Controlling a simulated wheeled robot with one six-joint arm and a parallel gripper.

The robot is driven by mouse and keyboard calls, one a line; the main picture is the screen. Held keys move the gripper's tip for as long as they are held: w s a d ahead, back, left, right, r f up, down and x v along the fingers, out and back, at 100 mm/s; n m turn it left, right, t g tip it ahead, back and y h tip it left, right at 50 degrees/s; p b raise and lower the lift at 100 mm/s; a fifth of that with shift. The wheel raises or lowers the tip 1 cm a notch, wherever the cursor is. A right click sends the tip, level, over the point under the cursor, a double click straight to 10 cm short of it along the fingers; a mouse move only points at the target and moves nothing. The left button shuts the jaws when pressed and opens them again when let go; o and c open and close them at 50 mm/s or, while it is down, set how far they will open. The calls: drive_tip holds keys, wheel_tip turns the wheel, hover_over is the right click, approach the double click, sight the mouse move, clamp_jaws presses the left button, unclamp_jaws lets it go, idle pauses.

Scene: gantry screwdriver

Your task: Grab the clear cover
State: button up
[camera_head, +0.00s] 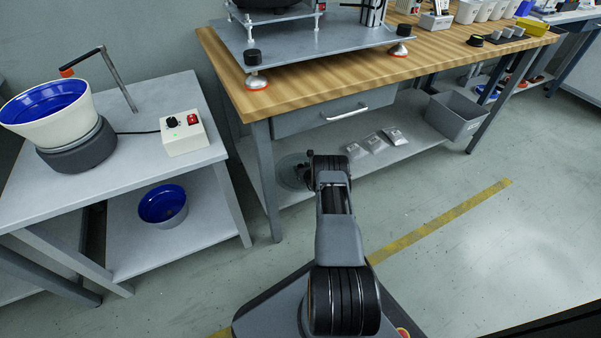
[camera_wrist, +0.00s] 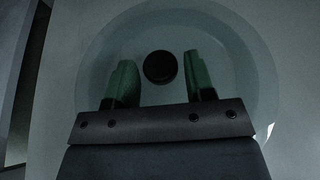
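The clear cover (camera_head: 290,173) is a round see-through lid on the lower shelf of the wooden-topped bench, partly hidden behind my arm in the head view. In the wrist view the clear cover (camera_wrist: 250,60) fills most of the picture as a pale ring, with a round black knob (camera_wrist: 160,67) at its middle. My gripper (camera_wrist: 159,62) is open, one green finger on each side of the knob, with a gap on both sides. It seems empty. I cannot tell how far the fingertips are above the cover. In the head view my arm hides the fingers.
The bench top (camera_head: 310,85) and a drawer (camera_head: 335,115) are above the shelf, and a bench leg (camera_head: 264,180) stands left of the cover. Small clear bags (camera_head: 375,143) and a grey bin (camera_head: 455,115) lie to the right on the shelf. The floor in front is open.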

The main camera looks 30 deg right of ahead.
drive_tip(key=c, duration=0.7)
drive_tip(key=shift+c, duration=0.5)
drive_tip(key=shift+r, duration=0.2)
